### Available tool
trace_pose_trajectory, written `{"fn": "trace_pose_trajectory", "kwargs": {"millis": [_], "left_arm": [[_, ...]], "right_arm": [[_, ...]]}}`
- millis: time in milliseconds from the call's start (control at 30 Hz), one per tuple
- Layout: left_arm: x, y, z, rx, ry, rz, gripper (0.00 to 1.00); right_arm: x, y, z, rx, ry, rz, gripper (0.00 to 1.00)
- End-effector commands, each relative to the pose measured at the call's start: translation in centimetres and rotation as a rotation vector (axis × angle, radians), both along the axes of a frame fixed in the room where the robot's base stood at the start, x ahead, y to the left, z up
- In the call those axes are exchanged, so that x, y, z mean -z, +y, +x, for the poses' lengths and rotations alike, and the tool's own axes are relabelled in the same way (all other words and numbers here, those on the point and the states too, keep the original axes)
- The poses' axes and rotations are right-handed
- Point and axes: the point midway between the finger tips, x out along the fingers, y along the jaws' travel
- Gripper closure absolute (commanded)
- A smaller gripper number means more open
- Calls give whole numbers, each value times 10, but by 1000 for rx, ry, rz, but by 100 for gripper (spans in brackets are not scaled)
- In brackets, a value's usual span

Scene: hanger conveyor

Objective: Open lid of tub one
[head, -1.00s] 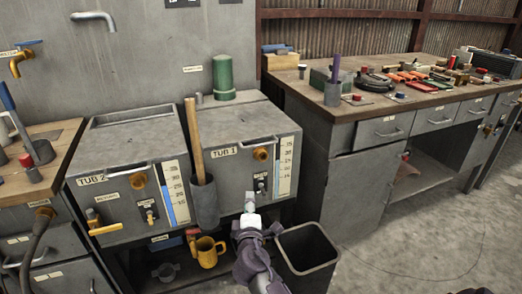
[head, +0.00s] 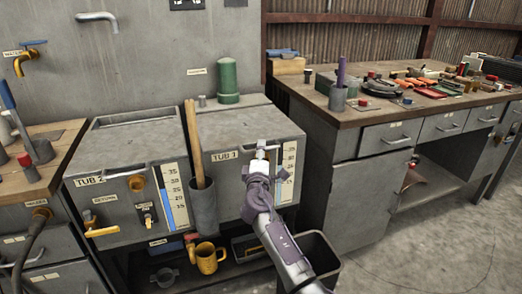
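Tub 1 (head: 226,172) is a grey metal box with a "TUB 1" label and a level scale on its front. Its flat grey lid (head: 240,127) lies closed on top. My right gripper (head: 262,146) is at the front edge of the lid, in front of the pale bar handle, and hides part of it. The gripper is small and seen from behind, so I cannot tell whether its fingers are open or shut, or whether they touch the handle. My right arm covers the tub's valve area. My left gripper is out of view.
Tub 2 (head: 112,190) stands to the left. A dark holder (head: 204,208) with a wooden-handled tool stands between the tubs. A green cylinder (head: 228,80) stands behind tub 1. A dark bin (head: 322,256) is below right. A cluttered workbench (head: 350,112) is at right.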

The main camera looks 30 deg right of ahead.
Motion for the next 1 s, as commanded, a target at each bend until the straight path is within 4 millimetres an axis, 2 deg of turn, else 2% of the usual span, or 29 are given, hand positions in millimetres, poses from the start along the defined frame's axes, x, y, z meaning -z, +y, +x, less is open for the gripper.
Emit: {"fn": "trace_pose_trajectory", "kwargs": {"millis": [167, 433, 667, 1000], "left_arm": [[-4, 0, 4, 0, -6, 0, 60], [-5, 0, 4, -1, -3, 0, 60], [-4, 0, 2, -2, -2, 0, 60], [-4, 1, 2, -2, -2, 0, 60]], "right_arm": [[-2, -6, 9, 0, -1, 1, 63], [-2, -7, 9, 0, -1, 1, 63], [-2, -7, 9, 0, 0, 1, 100], [-2, -7, 9, 0, 0, 1, 100]]}}
